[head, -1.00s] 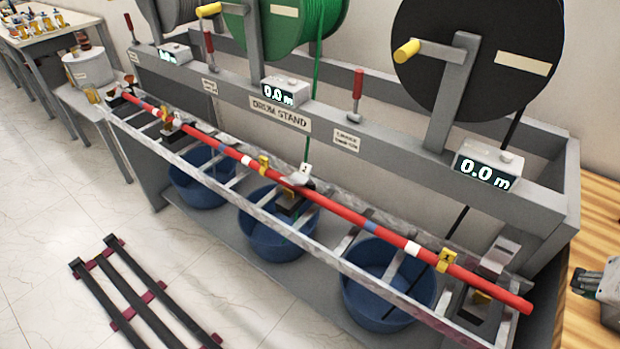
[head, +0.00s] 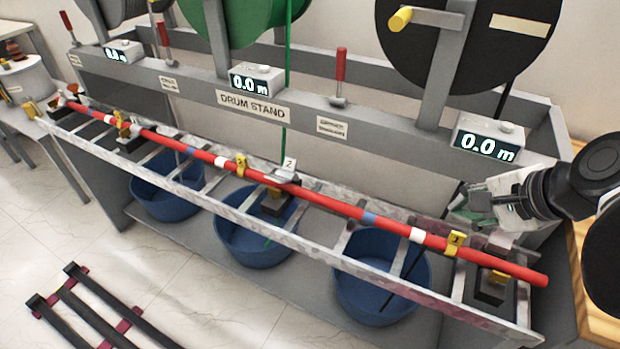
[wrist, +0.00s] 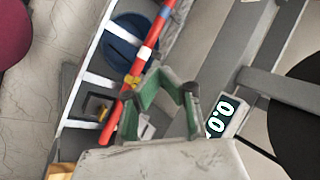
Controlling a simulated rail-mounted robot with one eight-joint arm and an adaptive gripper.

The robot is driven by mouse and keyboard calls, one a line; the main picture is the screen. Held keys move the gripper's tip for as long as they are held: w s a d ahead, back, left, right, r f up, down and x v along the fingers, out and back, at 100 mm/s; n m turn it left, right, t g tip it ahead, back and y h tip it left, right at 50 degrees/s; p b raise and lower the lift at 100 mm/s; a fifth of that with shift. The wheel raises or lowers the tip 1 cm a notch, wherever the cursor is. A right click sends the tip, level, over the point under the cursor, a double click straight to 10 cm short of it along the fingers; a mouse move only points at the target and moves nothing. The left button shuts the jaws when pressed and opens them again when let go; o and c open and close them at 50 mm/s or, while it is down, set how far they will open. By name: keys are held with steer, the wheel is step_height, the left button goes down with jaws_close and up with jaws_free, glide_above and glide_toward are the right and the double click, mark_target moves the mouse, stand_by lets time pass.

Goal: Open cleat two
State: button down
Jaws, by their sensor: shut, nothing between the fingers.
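Cleat two (head: 284,174) is the grey clamp with the "2" plate at the middle of the long rack. It sits at the red cable (head: 330,202), above a dark base block (head: 278,203). I cannot tell whether its top is latched. My gripper (head: 458,208) is at the right end of the rack, behind and above the cable, well to the right of cleat two. It is shut and empty, and partly hides the right-end cleat (head: 492,285). In the wrist view, my green-padded gripper (wrist: 163,78) shows beside the red cable (wrist: 130,100).
The drum stand (head: 253,105) with meter boxes (head: 256,80) and red-handled levers (head: 340,75) runs behind the rack (head: 220,208). Blue tubs (head: 255,240) stand below it. The tiled floor in front is partly taken by a dark slatted frame (head: 95,305).

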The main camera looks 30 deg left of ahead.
steer(key=w+a+f+m+g+y+b, duration=0.1)
steer(key=a+f+m+g+y+b, duration=0.1)
steer(key=a, duration=1)
steer(key=w+a+f+m+g+y+b, duration=0.1)
steer(key=a+f+m+g+y+b, duration=0.2)
steer(key=a, duration=0.9)
steer(key=w+a+f+m+g+y+b, duration=0.1)
steer(key=a+f+m+g+y+b, duration=0.1)
steer(key=a+f+m+y+b, duration=0.2)
steer(key=shift+w+a+f+m+g+b, duration=0.15)
steer(key=shift+a+f+m+b, duration=0.5)
steer(key=shift+a+f+m, duration=0.55)
steer(key=shift+w+a+f+m+g+b, duration=0.1)
steer(key=shift+a+f+m+b, duration=0.65)
steer(key=shift+a, duration=0.8)
steer(key=shift+w+a+f+m+g+b, duration=0.15)
steer(key=shift+a+f+m+b, duration=0.35)
steer(key=shift+a+f+m, duration=0.6)
steer(key=shift+a+n, duration=0.25)
